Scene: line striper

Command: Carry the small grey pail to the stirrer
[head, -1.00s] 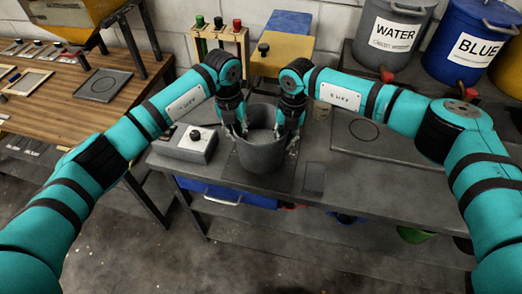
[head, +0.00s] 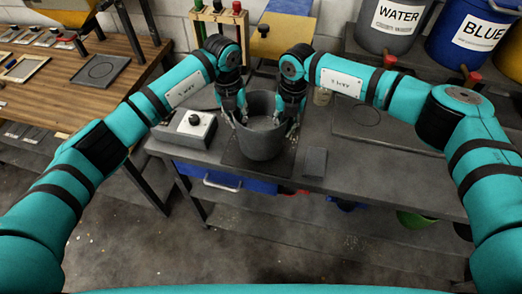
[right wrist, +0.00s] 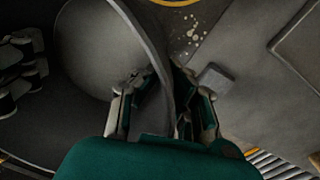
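The small grey pail (head: 262,138) stands upright on a dark square patch of the grey bench, between my two grippers. My right gripper (head: 293,122) is at its right rim. In the right wrist view, the fingers (right wrist: 162,78) straddle the pail's wall (right wrist: 115,55), one inside and one outside, and look closed in on it. My left gripper (head: 239,116) is at the left rim; its fingers are too small to tell how far they close. No stirrer is clearly identifiable; a light grey box with a black knob (head: 191,131) sits left of the pail.
Behind the pail are a yellow unit (head: 285,40) and a rack with coloured handles (head: 218,22). A flat dark plate (head: 372,122) lies to the right. WATER (head: 397,22) and BLUE (head: 470,38) buckets stand at the back right. A wooden table (head: 70,95) is at left.

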